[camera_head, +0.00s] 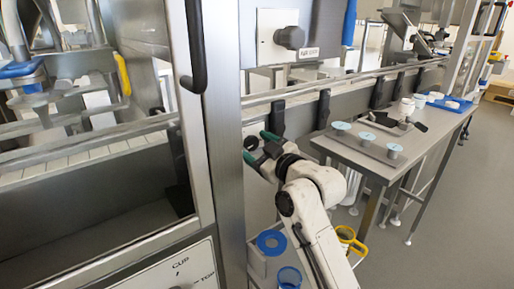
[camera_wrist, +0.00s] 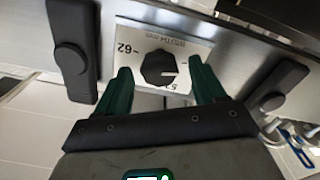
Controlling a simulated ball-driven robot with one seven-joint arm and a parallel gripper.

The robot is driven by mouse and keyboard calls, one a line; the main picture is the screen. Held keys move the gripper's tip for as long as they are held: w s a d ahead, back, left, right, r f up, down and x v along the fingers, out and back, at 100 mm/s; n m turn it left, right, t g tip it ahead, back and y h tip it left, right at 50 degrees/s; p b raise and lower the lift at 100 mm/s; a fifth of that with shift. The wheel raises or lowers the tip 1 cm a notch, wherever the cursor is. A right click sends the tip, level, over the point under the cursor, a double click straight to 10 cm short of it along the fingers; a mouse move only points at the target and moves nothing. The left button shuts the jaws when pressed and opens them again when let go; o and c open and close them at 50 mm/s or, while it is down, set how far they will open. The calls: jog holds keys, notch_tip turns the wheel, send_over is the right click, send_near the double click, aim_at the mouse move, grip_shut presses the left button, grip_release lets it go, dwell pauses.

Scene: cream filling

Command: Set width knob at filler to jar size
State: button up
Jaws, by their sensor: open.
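The width knob (camera_wrist: 158,69) is a black, many-sided knob on a light plate (camera_wrist: 128,36) marked "WIDTH mm". The number 62 is on its left, and a partly hidden number starting with 5 is at its lower right. A pale pointer line on the knob points right. My gripper (camera_wrist: 160,76) has dark green fingers, open and empty, one to each side of the knob in the wrist view. I cannot tell whether they touch it. In the head view my gripper (camera_head: 259,147) is at the conveyor's side rail, and the width knob cannot be made out there.
Black clamps (camera_wrist: 70,48) stand on both sides of the plate. Another knob (camera_head: 290,38) is on a panel above. A steel table (camera_head: 420,141) with jars and lids is at the right.

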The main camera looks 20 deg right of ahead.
jog(key=p+v, duration=0.1)
jog(key=v, duration=0.9)
jog(key=shift+s, duration=0.35)
jog(key=shift+d, duration=0.1)
